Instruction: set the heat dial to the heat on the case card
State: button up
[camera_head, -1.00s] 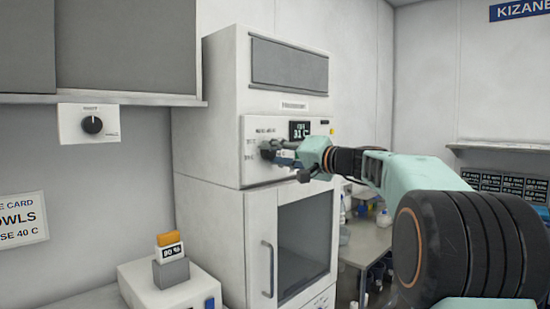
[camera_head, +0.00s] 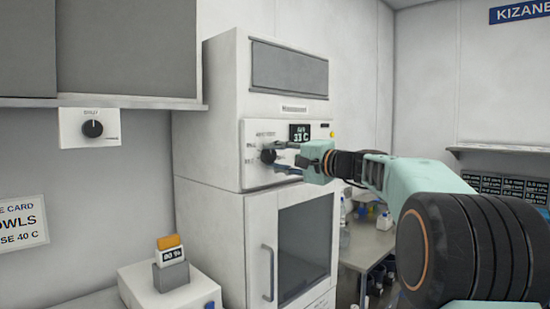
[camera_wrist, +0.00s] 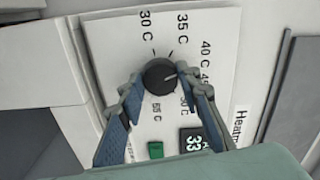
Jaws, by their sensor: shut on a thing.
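The heat dial (camera_head: 268,156) is a round black knob on the white front panel of the tall cabinet. In the wrist view the dial (camera_wrist: 160,76) sits among marks from 30 C to 55 C. My gripper (camera_head: 277,157) is shut on the dial, one finger on each side of it. The display (camera_head: 300,133) above the dial reads about 33 C; it also shows in the wrist view (camera_wrist: 194,141). The case card (camera_head: 22,222) on the left wall is cut off by the picture edge; "40 C" is readable on it.
A second black knob (camera_head: 92,129) is on a white box under the wall cupboard. An orange-topped timer-like block (camera_head: 171,248) stands on a white unit at lower left. A glass door with a handle (camera_head: 267,272) is below the panel. A bench with bottles (camera_head: 368,240) stands right.

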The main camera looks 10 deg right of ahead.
jog(key=o, duration=1.2)
jog(key=shift+c, duration=0.2)
jog(key=shift+d, duration=0.1)
jog(key=v, duration=1.2)
